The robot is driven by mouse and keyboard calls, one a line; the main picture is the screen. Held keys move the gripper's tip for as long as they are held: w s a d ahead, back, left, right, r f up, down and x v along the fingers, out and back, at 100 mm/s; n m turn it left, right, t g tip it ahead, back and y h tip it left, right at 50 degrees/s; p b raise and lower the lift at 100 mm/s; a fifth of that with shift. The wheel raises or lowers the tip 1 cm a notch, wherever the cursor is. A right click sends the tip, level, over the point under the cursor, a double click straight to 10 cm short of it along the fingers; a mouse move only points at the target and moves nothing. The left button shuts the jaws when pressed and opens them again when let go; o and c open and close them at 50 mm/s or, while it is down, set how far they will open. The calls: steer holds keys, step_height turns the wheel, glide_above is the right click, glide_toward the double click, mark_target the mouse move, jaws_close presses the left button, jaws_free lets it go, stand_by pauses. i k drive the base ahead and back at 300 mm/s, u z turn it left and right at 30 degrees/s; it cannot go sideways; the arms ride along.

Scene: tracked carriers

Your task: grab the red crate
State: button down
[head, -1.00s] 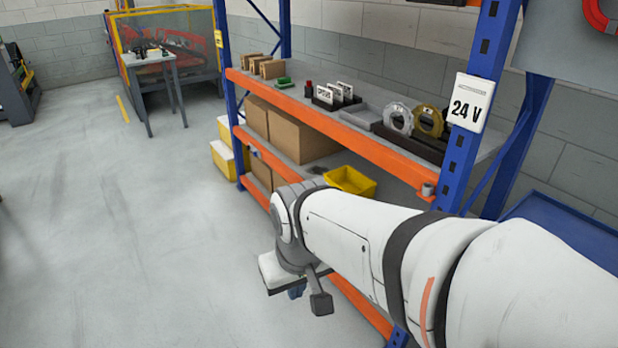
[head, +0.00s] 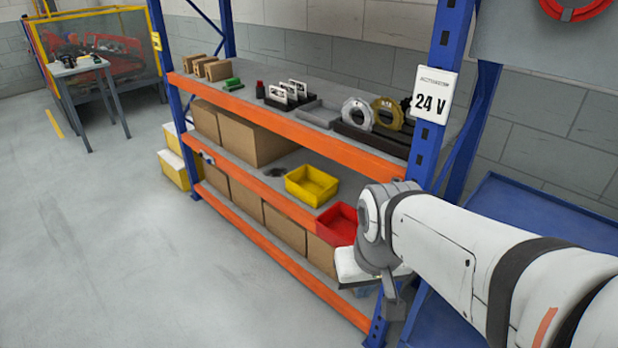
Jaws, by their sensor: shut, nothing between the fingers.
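The red crate (head: 338,222) is an open bin on the middle shelf of the blue and orange rack, near its right end. Its right part is hidden behind my wrist. A yellow crate (head: 312,186) stands just left of it on the same shelf. My gripper (head: 363,291) hangs below my wrist in front of the rack, right of and lower than the red crate in the picture. It is shut and empty, and largely covered by the white wrist housing. I cannot tell its distance from the crate.
The rack's orange middle beam (head: 268,189) runs in front of the crates. A blue upright with a 24 V sign (head: 431,97) stands to the right. Cardboard boxes (head: 246,136) fill the shelf's left part. The floor (head: 120,240) at left is clear.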

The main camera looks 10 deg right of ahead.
mark_target(337, 225)
steer(key=i, duration=1)
